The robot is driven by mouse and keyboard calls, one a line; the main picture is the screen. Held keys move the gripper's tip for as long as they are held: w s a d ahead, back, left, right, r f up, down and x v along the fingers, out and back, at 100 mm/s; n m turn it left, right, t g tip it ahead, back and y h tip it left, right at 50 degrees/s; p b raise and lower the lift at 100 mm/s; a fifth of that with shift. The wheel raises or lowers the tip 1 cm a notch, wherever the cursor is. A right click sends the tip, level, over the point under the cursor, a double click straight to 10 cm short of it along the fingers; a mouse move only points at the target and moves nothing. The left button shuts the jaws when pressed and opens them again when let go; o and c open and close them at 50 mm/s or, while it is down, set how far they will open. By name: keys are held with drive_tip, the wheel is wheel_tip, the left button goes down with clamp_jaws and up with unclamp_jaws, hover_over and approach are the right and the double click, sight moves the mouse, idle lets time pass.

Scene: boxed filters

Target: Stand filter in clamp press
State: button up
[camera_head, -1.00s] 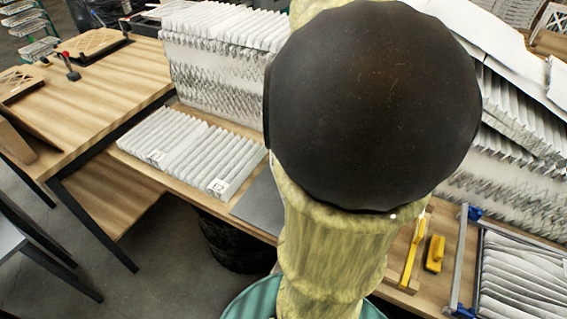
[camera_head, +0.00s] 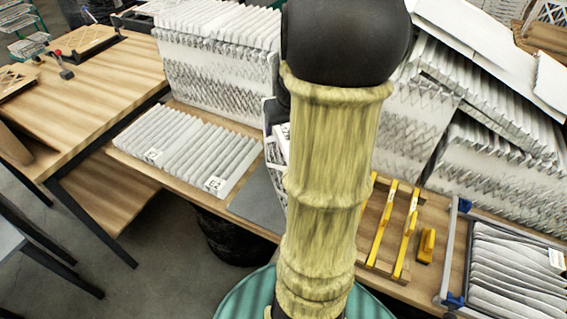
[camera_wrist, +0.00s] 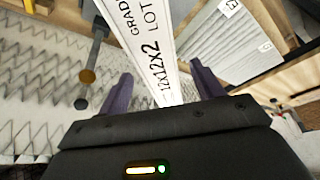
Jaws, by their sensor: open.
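In the wrist view my gripper (camera_wrist: 161,74) is open, its two dark fingers on either side of the white printed edge of a filter (camera_wrist: 152,45) marked "12x12x2" and "LOT". A gap shows beside the fingers. In the head view my arm hides most of the gripper; a white printed piece (camera_head: 279,147) shows at the arm's left edge. A blue-ended metal bar clamp (camera_head: 452,250) lies beside a pleated filter (camera_head: 515,270) at the right. I cannot tell which is the clamp press.
Flat pleated filters (camera_head: 187,150) lie on the bench at left, with a grey plate (camera_head: 258,203) beside them. Tall filter stacks (camera_head: 215,70) line the back. A yellow block (camera_head: 426,245) sits by the bars. Another wooden table (camera_head: 90,95) stands far left.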

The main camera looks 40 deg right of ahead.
drive_tip(key=p+x, duration=0.2)
drive_tip(key=x, duration=0.3)
idle(0.5)
drive_tip(key=shift+f, duration=0.3)
idle(0.7)
clamp_jaws()
idle(0.4)
drive_tip(key=shift+r, duration=0.15)
